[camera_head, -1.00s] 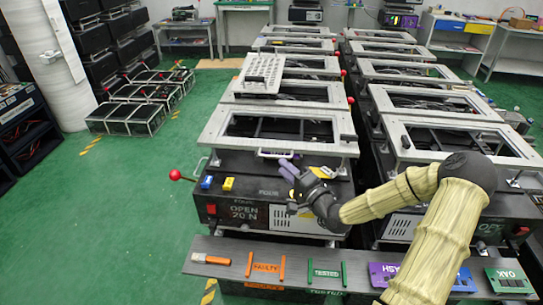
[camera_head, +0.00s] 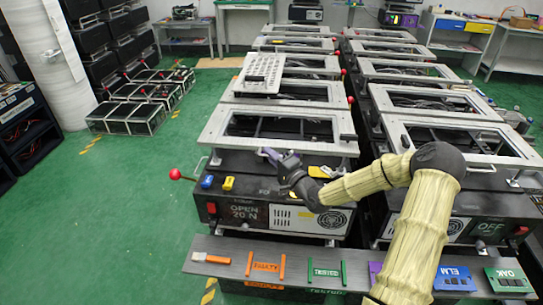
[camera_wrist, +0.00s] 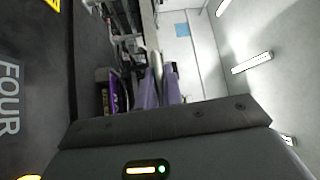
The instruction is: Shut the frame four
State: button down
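Fixture four (camera_head: 262,190) is the near left dark unit; its name FOUR shows in the wrist view (camera_wrist: 8,98). Its pale rectangular frame (camera_head: 225,128) stands raised above the body. The front panel label (camera_head: 244,212) reads OPEN 20 N. My gripper (camera_head: 268,154) is at the middle of the frame's front edge and covers most of the handle there. In the wrist view the two purple-grey fingers (camera_wrist: 160,88) are close together, with the light metal handle (camera_wrist: 157,64) between them.
A red-knobbed lever (camera_head: 175,174) sticks out on the left. Blue (camera_head: 207,181) and yellow (camera_head: 228,183) blocks lie on the unit's front ledge. A shelf with labelled trays (camera_head: 215,247) runs in front. Another raised frame (camera_head: 393,135) stands close on the right.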

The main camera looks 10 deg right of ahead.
notch_tip(320, 180, up, 2)
jog(key=p, duration=0.2)
jog(key=shift+r+m+h+p, duration=0.1)
jog(key=shift+m+h+p, duration=0.2)
jog(key=shift+p, duration=0.1)
jog(key=c, duration=1.5)
grip_release()
jog(key=shift+c, duration=0.2)
